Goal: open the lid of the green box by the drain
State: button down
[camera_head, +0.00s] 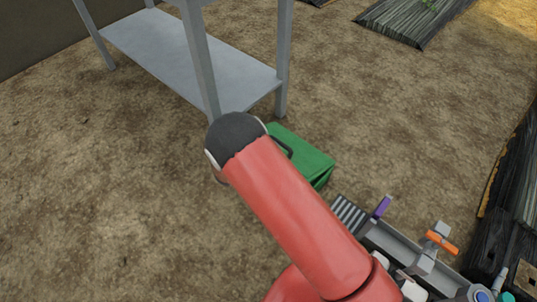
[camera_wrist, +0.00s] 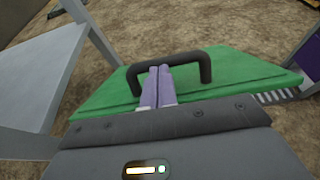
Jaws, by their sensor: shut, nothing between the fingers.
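The green box (camera_head: 312,163) stands on the soil beside the slatted drain grate (camera_head: 349,212); my red arm hides its left part in the head view. Its green lid (camera_wrist: 235,78) fills the middle of the wrist view, with a black arched handle (camera_wrist: 205,66) on top. The handle also shows in the head view (camera_head: 284,147). I cannot tell whether the lid is fully seated. My gripper (camera_wrist: 159,72) is shut and empty, its pale fingertips at the handle's bar, left of its middle. I cannot tell if they touch it. The head view hides my gripper behind the arm.
A grey metal table with a lower shelf (camera_head: 185,48) stands behind and left of the box, one leg close to it. At lower right are a grey channel, a purple piece (camera_head: 382,207) and a valve with an orange handle (camera_head: 441,243). Bare soil lies left.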

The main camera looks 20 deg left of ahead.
jog(key=w+d+r+g+p, duration=0.2)
jog(key=w+r, duration=0.3)
jog(key=w, duration=0.3)
jog(key=w+d+r+g+y+p, duration=0.1)
jog(key=w+d+r+p, duration=0.1)
jog(key=w+d+r, duration=0.3)
jog(key=shift+w+d+g+y, duration=0.15)
jog(key=shift+w+g+y, duration=0.2)
jog(key=shift+w, duration=1.9)
